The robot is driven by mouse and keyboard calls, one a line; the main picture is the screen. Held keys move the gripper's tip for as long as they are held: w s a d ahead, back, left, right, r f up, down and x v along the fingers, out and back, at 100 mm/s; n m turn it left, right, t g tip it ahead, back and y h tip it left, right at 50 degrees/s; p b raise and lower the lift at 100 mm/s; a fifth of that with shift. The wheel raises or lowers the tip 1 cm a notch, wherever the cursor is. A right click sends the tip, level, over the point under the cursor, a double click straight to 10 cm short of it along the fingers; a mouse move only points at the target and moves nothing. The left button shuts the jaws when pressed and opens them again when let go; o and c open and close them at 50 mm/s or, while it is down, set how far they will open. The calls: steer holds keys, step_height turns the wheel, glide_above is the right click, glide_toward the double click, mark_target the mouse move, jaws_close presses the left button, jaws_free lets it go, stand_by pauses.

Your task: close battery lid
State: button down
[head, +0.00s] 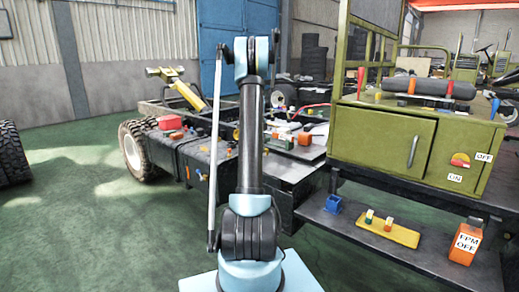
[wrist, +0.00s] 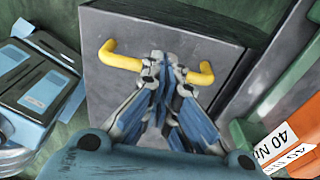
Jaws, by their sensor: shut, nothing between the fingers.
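In the wrist view a flat dark grey panel (wrist: 215,50) with a yellow bar handle (wrist: 121,61) fills the middle; it appears to be the battery lid. Its open or closed angle cannot be told. My gripper (wrist: 168,65) is shut and empty, its fingertips in front of the handle's middle and hiding it. Whether they touch the handle cannot be told. Blue-and-black blocks (wrist: 38,85), perhaps batteries, lie at the left. In the head view my arm rises at the centre, and my gripper cannot be made out there.
An orange block (wrist: 285,140) marked "40 N" is close at the right of the wrist view. In the head view a green cabinet (head: 385,140) and a dark shelf with a yellow tray (head: 372,231) stand right.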

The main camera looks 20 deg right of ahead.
steer(key=r, duration=0.4)
steer(key=shift+s+d+r, duration=0.15)
steer(key=shift+s+r, duration=0.05)
steer(key=w+a+r, duration=0.2)
steer(key=w+r, duration=0.2)
steer(key=r, duration=0.3)
steer(key=s+a+r+n+t, duration=0.1)
steer(key=s+a+r+n, duration=0.2)
steer(key=s+a+n, duration=0.8)
steer(key=s+a+r+n+t, duration=0.1)
steer(key=s+a+r+n, duration=0.25)
steer(key=s+a, duration=0.85)
steer(key=s+a+f+n, duration=0.1)
steer(key=s+f+n, duration=0.4)
steer(key=s, duration=0.5)
steer(key=s+a+f+n+t, duration=0.1)
steer(key=s+a+f+n, duration=0.1)
steer(key=s+f+n, duration=0.3)
steer(key=s+a+f+n, duration=0.1)
steer(key=s+f+n, duration=0.5)
steer(key=s, duration=0.9)
step_height(320, 180, down, 4)
steer(key=shift+s+a+r, duration=0.1)
steer(key=shift+s+a, duration=0.05)
steer(key=shift+a, duration=0.15)
